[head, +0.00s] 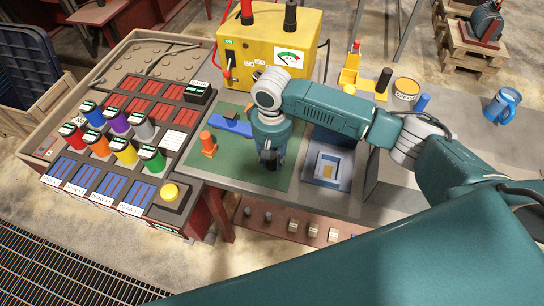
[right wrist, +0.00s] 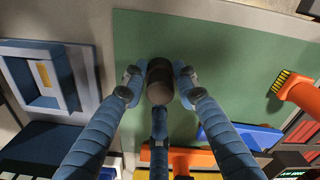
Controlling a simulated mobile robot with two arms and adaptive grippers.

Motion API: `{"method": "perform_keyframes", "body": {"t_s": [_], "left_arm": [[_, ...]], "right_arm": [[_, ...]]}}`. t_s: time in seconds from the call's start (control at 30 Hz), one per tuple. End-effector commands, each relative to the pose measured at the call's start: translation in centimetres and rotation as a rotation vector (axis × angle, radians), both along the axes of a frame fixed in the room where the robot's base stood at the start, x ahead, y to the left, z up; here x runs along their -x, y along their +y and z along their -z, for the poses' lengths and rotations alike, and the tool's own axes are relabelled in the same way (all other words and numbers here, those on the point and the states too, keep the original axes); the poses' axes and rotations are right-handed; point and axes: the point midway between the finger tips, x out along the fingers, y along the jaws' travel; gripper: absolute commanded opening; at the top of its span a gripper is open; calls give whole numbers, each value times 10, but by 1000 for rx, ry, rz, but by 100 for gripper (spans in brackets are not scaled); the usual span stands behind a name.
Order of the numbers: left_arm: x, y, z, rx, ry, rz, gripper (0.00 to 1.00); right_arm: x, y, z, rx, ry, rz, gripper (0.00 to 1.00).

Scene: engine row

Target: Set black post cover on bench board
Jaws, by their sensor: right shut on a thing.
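My right gripper (head: 270,156) reaches down over the green bench board (head: 222,171). In the right wrist view its blue fingers (right wrist: 159,84) are closed around a dark cylinder, the black post cover (right wrist: 160,78). The cover's dark end shows below the fingers in the head view (head: 269,163). It is over a bare part of the green board (right wrist: 225,60); I cannot tell whether it touches the board. My left gripper is not in view.
An orange brush (head: 208,143) and a blue part (head: 231,126) lie left of the gripper. A blue-grey framed block (head: 328,170) is to the right. A yellow charger box (head: 270,45) stands behind. A tray of coloured cylinders (head: 110,130) is at left.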

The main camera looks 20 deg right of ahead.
Motion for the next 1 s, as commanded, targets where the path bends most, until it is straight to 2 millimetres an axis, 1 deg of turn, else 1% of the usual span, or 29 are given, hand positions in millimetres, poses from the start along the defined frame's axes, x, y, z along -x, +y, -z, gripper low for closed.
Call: {"method": "perform_keyframes", "body": {"t_s": [0.23, 0.27, 0.33, 0.63, 0.73, 0.87, 1.0], "left_arm": [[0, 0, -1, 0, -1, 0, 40], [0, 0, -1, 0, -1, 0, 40], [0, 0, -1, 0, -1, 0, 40], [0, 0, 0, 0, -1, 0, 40], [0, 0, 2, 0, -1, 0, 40], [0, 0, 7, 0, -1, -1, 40], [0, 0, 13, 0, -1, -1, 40]], "right_arm": [[0, 0, 2, 0, 1, 0, 2], [0, 0, 3, 0, 0, 0, 33], [0, 0, 3, 0, 0, 0, 47], [0, 0, 2, 0, -1, 0, 48], [-1, 1, -4, -1, -2, 0, 48], [-2, 1, -23, -2, -5, -1, 48], [-2, 1, -54, -2, -6, -1, 48]]}}
